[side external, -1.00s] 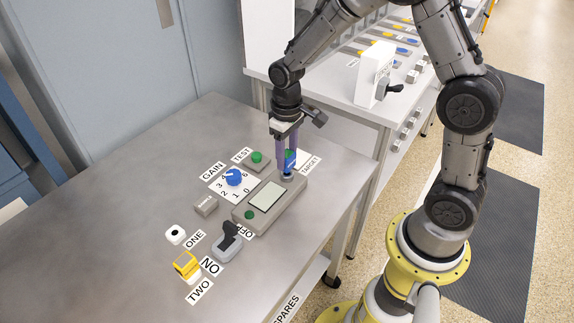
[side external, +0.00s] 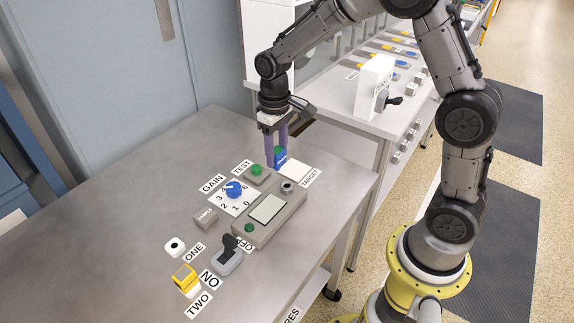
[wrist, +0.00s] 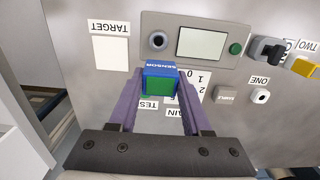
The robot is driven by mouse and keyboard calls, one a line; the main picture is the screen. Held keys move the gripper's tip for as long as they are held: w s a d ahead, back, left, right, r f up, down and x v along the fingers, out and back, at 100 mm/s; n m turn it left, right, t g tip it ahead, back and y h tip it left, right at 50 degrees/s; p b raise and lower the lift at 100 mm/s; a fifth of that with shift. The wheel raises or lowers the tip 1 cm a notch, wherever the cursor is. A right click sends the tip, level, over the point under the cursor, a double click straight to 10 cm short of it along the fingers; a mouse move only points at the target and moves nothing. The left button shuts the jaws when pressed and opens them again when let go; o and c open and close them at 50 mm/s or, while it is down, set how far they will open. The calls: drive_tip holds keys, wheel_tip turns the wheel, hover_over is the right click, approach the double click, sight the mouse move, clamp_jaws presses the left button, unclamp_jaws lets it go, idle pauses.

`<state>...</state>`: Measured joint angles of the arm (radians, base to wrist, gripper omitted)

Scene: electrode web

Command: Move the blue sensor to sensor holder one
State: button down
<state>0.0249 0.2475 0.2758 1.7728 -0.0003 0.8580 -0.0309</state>
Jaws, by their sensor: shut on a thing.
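The blue sensor (side external: 280,156) has a green face and is held between the purple fingers of my gripper (side external: 276,150), above the bench near the TEST button. In the wrist view the sensor (wrist: 160,79) sits between the fingertips, with SENSOR lettering on its edge. Sensor holder one is the white round-holed block (side external: 175,246) by the ONE label at the left; it is empty, and shows at the right in the wrist view (wrist: 261,95). My gripper is well away from it.
A gain dial (side external: 233,188), a SAMPLE block (side external: 206,218), a black-handled switch (side external: 228,255) and a yellow sensor (side external: 185,277) at TWO stand nearby. The bench's left side is clear.

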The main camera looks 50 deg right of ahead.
drive_tip(key=w+a+r+n, duration=0.1)
drive_tip(key=w+a+r, duration=0.1)
drive_tip(key=w+a, duration=0.35)
drive_tip(key=w+a+f+n, duration=0.1)
drive_tip(key=a+n, duration=0.1)
drive_tip(key=a, duration=0.9)
drive_tip(key=w+a+f+n, duration=0.1)
drive_tip(key=w+a+n, duration=0.1)
drive_tip(key=a, duration=0.9)
drive_tip(key=shift+w+a+f+n, duration=0.15)
drive_tip(key=shift+w+a+n, duration=0.1)
drive_tip(key=shift+n, duration=0.25)
drive_tip(key=shift+f, duration=2.95)
drive_tip(key=shift+f, duration=1.4)
drive_tip(key=shift+c, duration=1.4)
unclamp_jaws()
